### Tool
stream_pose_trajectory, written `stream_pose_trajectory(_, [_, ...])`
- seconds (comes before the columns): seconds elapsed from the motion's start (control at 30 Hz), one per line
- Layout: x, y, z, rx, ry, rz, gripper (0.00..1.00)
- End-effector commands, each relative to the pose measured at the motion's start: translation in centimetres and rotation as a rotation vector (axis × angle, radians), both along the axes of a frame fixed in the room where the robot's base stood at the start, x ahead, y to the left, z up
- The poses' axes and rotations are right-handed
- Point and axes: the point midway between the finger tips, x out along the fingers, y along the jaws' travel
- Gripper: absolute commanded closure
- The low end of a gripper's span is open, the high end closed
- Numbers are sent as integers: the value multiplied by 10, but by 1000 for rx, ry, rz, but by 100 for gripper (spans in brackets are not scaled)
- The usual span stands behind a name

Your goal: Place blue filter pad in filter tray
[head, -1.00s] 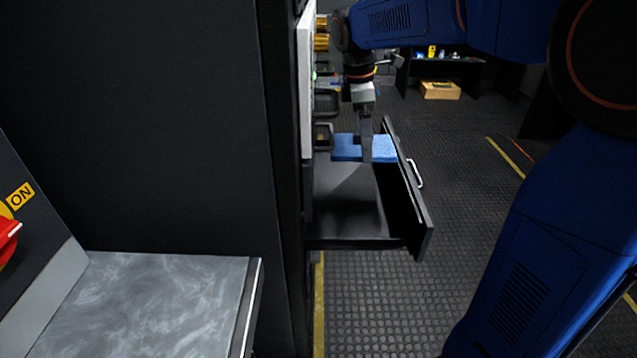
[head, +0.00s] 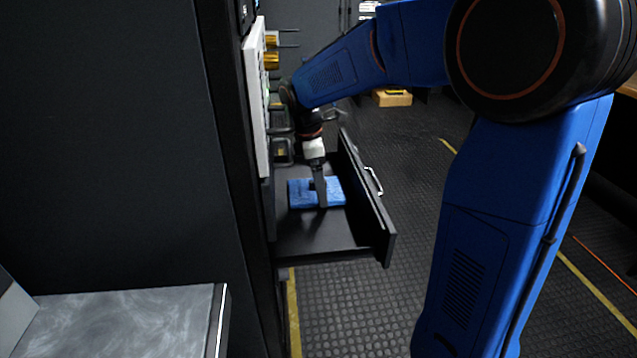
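The blue filter pad (head: 301,193) is a flat rectangular block in the open black drawer-like filter tray (head: 318,238), towards its back part. My gripper (head: 321,200) points down into the tray at the pad, with a dark finger crossing in front of the pad's middle. The other finger is hidden or in line with this one, so I cannot tell whether the gripper is shut on the pad. Whether the pad touches the tray floor is also unclear.
The tray's front panel with a silver handle (head: 374,181) stands at its right. The dark cabinet (head: 110,150) fills the left. A grey worktop (head: 130,320) is at lower left. Ribbed floor (head: 425,180) is clear right of the tray. A wooden box (head: 393,98) lies farther back.

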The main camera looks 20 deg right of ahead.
Motion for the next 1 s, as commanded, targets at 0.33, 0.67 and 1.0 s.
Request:
stream_pose_trajectory(0.33, [0,0,-2,1,-1,0,5])
stream_pose_trajectory(0.67, [0,0,1,1,-2,0,0])
stream_pose_trajectory(1.0, [2,8,51,2,-5,1,0])
